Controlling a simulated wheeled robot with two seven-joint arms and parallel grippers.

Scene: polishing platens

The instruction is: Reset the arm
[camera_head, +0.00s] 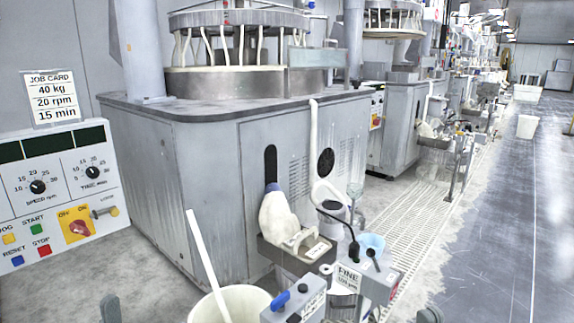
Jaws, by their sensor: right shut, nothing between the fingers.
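My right gripper (428,315) shows only as a small dark grey piece at the bottom edge, right of centre. It is shut and empty, and clear of the box beside it in the picture. My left gripper (110,309) shows as a similar grey piece at the bottom edge on the left. Its fingers are cut off by the frame, so I cannot tell whether it is open or shut. Most of both arms is out of view.
A control panel (60,190) with a job card (53,97) stands at left. A polishing machine (215,175) fills the middle. Open floor (500,220) lies at right.

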